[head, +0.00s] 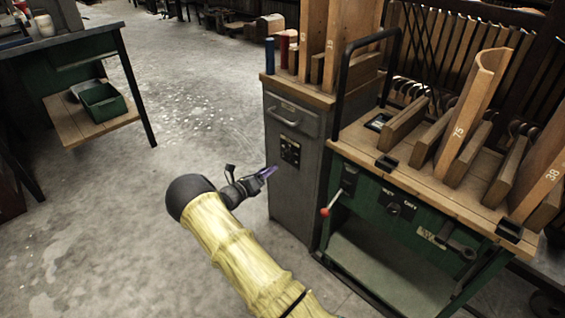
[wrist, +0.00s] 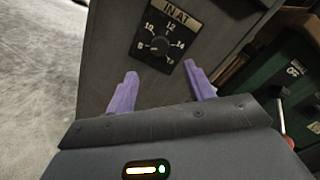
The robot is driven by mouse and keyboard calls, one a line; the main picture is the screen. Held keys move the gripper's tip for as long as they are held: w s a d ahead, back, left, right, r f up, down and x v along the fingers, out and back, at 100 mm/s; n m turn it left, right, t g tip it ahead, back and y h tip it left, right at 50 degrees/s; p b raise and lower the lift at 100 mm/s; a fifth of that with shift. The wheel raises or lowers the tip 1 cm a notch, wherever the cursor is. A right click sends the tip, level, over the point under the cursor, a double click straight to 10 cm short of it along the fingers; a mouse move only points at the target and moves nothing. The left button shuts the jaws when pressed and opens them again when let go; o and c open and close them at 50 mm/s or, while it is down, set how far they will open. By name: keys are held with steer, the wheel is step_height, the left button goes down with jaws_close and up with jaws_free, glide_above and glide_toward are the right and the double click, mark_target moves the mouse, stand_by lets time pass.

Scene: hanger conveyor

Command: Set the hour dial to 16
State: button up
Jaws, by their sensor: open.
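The hour dial (wrist: 157,47) is a round black knob on a black plate, under a label reading "IN AT". Numbers 8, 10, 12 and 14 are readable around it; the mark at lower right is too small to read surely. I cannot tell for sure where its pointer stands. In the head view the dial plate (head: 290,151) is on the front of a grey cabinet. My gripper (wrist: 161,68) is open, its purple fingers spread to either side below the dial, apart from it and empty. In the head view my gripper (head: 271,171) is just left of the cabinet front.
The grey cabinet (head: 290,195) has a drawer handle above the dial. To its right a green bench (head: 385,195) carries a red-knobbed lever (head: 325,212), another switch panel and a crank. Wooden boards stand on top. Open concrete floor lies to the left.

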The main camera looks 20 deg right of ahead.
mark_target(286, 157)
steer(key=b+x, duration=0.2)
steer(key=x, duration=0.7)
steer(key=shift+d, duration=0.1)
steer(key=c, duration=1)
steer(key=shift+o, duration=0.2)
